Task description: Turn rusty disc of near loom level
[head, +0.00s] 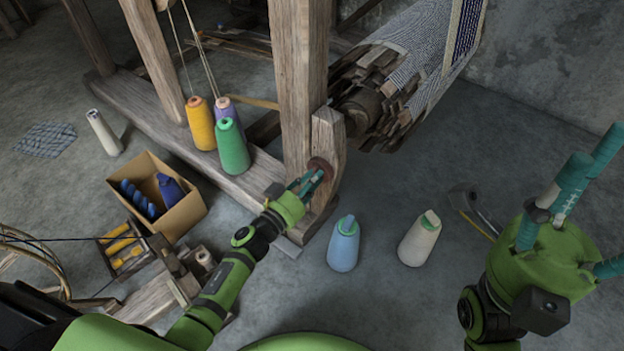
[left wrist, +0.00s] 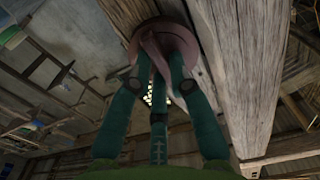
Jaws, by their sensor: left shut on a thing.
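The rusty disc (head: 320,165) sits on the side of the near loom's upright wooden piece (head: 327,135), beside the post. My left gripper (head: 311,181) reaches it from the lower left, and its fingers are closed on it. In the left wrist view the disc (left wrist: 165,38) is round and reddish brown, with a raised bar across it between my teal fingers (left wrist: 160,75). The disc lies close against a grey wooden beam. My right gripper (head: 570,205) is in the right of the head view, clear of the loom, with its teal fingers spread and nothing between them.
Yellow, purple and green cones (head: 232,147) stand on the loom's base beam. A cardboard box (head: 185,215) stands left.

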